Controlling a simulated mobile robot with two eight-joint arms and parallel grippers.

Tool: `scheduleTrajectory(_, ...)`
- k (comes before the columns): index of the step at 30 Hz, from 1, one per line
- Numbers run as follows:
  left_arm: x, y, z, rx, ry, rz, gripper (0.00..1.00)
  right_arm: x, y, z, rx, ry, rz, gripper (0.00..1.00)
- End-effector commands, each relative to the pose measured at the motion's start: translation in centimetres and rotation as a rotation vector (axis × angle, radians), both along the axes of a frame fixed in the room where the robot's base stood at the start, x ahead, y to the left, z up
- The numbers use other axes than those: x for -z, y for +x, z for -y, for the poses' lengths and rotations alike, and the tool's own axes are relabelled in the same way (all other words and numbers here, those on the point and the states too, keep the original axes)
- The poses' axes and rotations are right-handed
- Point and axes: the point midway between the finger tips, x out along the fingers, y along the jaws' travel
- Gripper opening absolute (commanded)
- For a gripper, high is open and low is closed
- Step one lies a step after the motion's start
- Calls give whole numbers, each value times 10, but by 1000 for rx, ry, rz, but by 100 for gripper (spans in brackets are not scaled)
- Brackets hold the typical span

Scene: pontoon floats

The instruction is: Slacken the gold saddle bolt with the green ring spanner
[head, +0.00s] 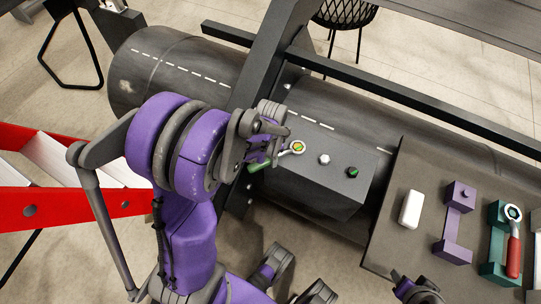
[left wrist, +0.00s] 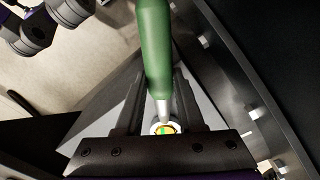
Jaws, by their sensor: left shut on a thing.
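The green ring spanner (head: 258,164) is held by its handle in my left gripper (head: 268,142), which is shut on it. Its pale ring end lies at the gold saddle bolt (head: 298,147) on the grey saddle block (head: 322,185). The gold head, with a green centre, shows inside the ring, so the ring appears to be around it. In the left wrist view the green handle (left wrist: 155,45) runs down between the fingers to the ring and gold bolt (left wrist: 164,129). How deep the ring sits cannot be told. Parts of my right arm show at the bottom edge; its fingertips are not clear.
A silver bolt (head: 324,159) and a dark bolt with green (head: 353,171) stand beside the gold one. On the grey table at right are a white block (head: 411,209), a purple rack (head: 453,222) and a red ring spanner (head: 513,250) on a teal rack (head: 493,245). Dark beams cross behind.

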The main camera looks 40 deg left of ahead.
Motion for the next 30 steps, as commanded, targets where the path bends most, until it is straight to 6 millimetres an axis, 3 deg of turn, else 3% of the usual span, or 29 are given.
scheduleTrajectory(30,0,-4,16,-149,0,0,0,3,0,0,0,0,-1,50)
